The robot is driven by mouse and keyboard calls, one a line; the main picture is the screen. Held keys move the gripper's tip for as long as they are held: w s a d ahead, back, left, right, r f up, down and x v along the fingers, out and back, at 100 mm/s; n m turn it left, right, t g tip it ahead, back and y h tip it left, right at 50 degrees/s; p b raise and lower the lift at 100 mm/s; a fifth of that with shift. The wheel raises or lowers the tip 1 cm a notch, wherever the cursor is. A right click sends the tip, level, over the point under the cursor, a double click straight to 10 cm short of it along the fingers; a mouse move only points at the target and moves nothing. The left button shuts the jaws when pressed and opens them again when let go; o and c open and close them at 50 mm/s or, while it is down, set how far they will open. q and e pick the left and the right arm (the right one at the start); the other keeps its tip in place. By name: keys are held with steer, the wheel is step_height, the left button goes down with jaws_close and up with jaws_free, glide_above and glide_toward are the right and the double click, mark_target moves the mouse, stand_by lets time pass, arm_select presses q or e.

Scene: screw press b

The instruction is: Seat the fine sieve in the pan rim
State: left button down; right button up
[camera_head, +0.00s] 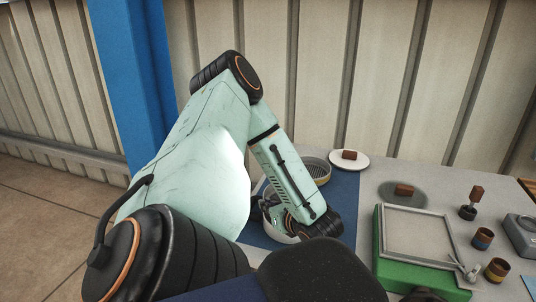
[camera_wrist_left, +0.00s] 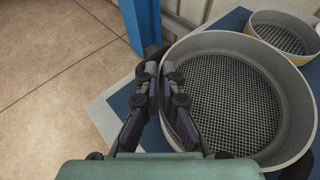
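A large round grey sieve (camera_wrist_left: 228,92) with a dark mesh fills the right of the left wrist view. Its pale rim shows partly under my arm in the head view (camera_head: 277,235). My left gripper (camera_wrist_left: 161,72) has its two fingers close together on either side of this sieve's left wall, and it appears shut on it. In the head view the gripper (camera_head: 262,210) is mostly hidden by my arm. A second meshed sieve with a yellowish side (camera_head: 316,170) stands behind; it also shows in the left wrist view (camera_wrist_left: 283,38). I cannot make out a separate pan.
A blue mat (camera_head: 343,205) lies under the sieves. A white plate with a brown block (camera_head: 348,158) stands behind.

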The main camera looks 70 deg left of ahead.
stand_by(0.3)
arm_select(q)
steer(key=shift+p, duration=0.4)
steer(key=shift+f, duration=0.1)
steer(key=shift+f+b, duration=0.45)
steer(key=shift+f, duration=0.4)
steer(key=shift+f, duration=0.15)
steer(key=shift+f, duration=0.15)
